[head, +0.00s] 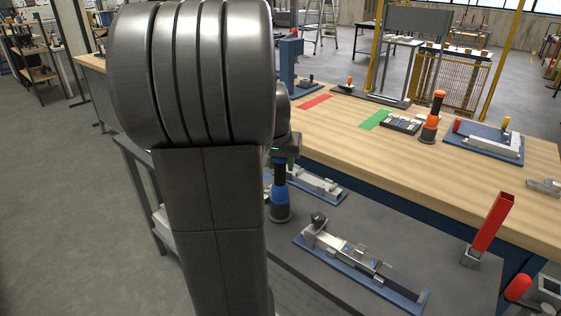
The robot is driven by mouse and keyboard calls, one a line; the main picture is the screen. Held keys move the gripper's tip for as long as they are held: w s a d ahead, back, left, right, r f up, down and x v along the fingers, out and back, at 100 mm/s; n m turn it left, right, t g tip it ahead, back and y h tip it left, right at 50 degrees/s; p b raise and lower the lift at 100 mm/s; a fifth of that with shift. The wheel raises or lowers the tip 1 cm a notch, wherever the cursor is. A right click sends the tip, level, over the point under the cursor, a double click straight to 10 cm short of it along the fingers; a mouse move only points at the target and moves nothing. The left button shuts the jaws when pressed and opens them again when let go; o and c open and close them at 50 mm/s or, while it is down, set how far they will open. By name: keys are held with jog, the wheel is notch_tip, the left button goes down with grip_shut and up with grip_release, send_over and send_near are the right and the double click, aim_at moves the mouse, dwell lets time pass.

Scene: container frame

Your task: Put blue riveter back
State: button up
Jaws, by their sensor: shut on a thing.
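The blue riveter (279,194) stands upright in the head view, with a dark upper body, a blue band and a dark grey foot. It is just right of my large arm link, over the dark grey lower table. My gripper (281,160) is shut on the riveter's upper part. My arm hides much of the gripper, and its fingers are hard to make out. I cannot tell whether the riveter's foot touches the table.
Blue-based fixtures (360,266) lie beside the riveter on the grey table (390,222). A red upright handle (492,224) stands at the right. The wooden bench (343,152) behind holds an orange riveter (433,118), a black tray (400,123), and red (314,101) and green (374,119) patches.

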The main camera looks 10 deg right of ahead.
jog(key=o, duration=1)
jog(key=shift+r+p, duration=0.35)
jog(key=v, duration=1.2)
jog(key=shift+r, duration=0.1)
jog(key=x, duration=0.6)
jog(key=b+x, duration=0.1)
jog(key=x, duration=0.6)
jog(key=shift+s, duration=0.2)
jog(key=shift+a+r+p, duration=0.1)
jog(key=shift+r+p, duration=0.25)
jog(key=shift+p, duration=0.1)
